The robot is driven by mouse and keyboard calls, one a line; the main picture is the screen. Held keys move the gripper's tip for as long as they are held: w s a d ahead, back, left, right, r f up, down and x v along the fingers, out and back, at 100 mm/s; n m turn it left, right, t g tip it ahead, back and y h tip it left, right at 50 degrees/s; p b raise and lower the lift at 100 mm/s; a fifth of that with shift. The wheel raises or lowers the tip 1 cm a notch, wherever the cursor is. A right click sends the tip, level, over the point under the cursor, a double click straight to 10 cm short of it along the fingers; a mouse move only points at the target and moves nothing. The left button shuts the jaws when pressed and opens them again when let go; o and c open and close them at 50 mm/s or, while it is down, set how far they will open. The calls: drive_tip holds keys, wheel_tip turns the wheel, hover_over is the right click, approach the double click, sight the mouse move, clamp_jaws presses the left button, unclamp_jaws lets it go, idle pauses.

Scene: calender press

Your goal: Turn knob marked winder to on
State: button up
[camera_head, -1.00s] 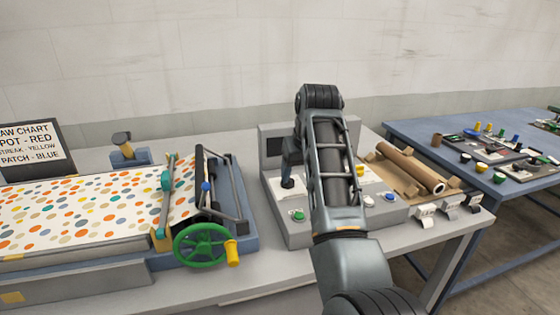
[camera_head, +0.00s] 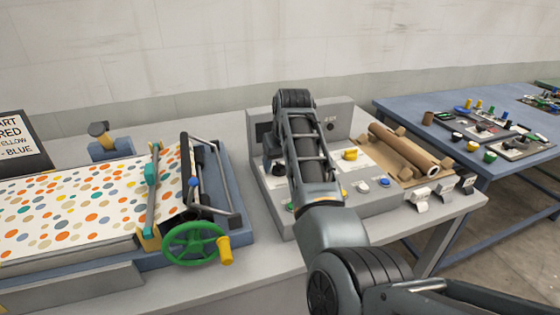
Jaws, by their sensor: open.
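The grey control panel (camera_head: 375,205) stands on the grey table, partly behind my arm. A dark knob (camera_head: 279,169) sits on a pale plate at its left, right by my gripper. A yellow knob (camera_head: 350,154) sits on another pale plate to the right of my arm. The labels are too small to read, so I cannot tell which knob is marked winder. My gripper (camera_head: 271,150) points down over the left part of the panel, above the dark knob. My arm hides much of it, and I cannot tell whether it touches the knob.
A press with a green handwheel (camera_head: 195,243) and spotted sheet (camera_head: 70,205) stands left. A brown roll (camera_head: 403,149) lies right of the panel. A blue table (camera_head: 450,112) stands behind right.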

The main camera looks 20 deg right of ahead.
drive_tip(key=shift+f, duration=0.1)
drive_tip(key=c, duration=1)
drive_tip(key=shift+m, duration=0.3)
drive_tip(key=m+h, duration=0.1)
drive_tip(key=m, duration=0.1)
drive_tip(key=m+h, duration=0.1)
drive_tip(key=m, duration=0.2)
drive_tip(key=shift+w+a+m+b, duration=0.1)
drive_tip(key=shift+a+m+b, duration=0.1)
drive_tip(key=shift+m+b, duration=0.1)
drive_tip(key=m+g+h+b, duration=0.1)
drive_tip(key=m, duration=0.2)
drive_tip(key=shift+f+b, duration=0.1)
drive_tip(key=shift+b, duration=0.2)
drive_tip(key=shift+m+g+h+b, duration=0.4)
drive_tip(key=shift+m+g+b, duration=0.3)
drive_tip(key=shift+m, duration=0.6)
drive_tip(key=shift+a, duration=0.1)
